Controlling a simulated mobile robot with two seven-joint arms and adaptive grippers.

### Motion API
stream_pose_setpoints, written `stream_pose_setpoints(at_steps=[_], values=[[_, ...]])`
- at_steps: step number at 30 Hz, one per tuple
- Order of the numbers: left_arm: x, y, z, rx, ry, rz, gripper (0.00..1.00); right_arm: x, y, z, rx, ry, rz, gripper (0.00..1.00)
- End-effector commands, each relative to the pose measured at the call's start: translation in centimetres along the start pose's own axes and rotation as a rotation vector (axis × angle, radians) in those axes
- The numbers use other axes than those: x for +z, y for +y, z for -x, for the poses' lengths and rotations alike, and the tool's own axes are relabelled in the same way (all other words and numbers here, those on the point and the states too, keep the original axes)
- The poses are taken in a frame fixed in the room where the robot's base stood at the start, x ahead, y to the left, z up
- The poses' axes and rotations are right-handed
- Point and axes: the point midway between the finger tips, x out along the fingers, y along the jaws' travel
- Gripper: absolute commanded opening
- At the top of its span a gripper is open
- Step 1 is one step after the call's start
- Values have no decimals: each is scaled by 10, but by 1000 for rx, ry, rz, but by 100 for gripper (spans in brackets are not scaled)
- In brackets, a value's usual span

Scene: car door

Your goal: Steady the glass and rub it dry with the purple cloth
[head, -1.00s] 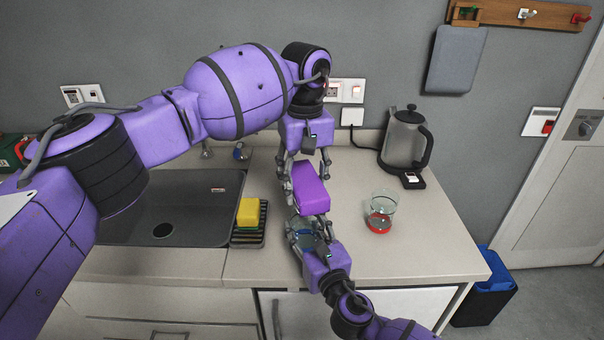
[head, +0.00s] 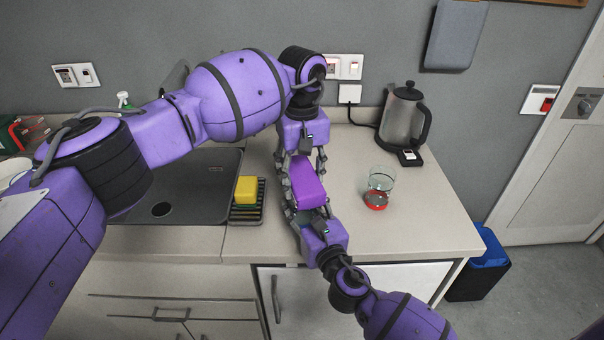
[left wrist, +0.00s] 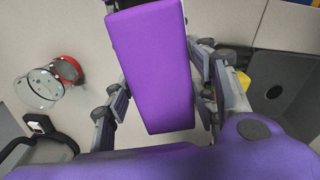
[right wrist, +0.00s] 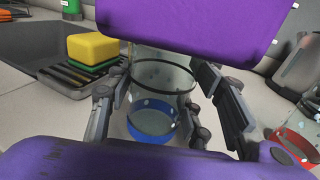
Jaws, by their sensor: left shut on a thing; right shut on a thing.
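The purple cloth (head: 306,186) is a thick block-like pad held in my left gripper (head: 302,163), whose fingers show on both sides of it in the left wrist view (left wrist: 150,70). My right gripper (head: 313,218) is shut on a clear glass with a blue base (right wrist: 160,88), which stands upright between the fingers in the right wrist view. The cloth hangs at the glass's upper part and hides its rim there. I cannot tell whether they touch. In the head view the cloth and right gripper hide most of this glass.
A second glass with a red base (head: 379,188) stands on the counter to the right. A kettle (head: 403,122) is behind it. A yellow sponge (head: 246,189) on a black rack (head: 247,216) and the sink (head: 190,180) lie left. The counter's right front is clear.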

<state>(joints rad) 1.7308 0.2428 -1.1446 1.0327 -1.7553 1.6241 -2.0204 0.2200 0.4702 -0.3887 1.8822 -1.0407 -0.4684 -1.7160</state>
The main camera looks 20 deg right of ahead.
Motion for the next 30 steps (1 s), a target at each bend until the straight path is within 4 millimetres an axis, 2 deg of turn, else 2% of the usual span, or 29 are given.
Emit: stream_pose_setpoints(at_steps=[30], values=[[0, 0, -11, 1, -1, 0, 32, -1, 0, 0, 1, 2, 0, 16]])
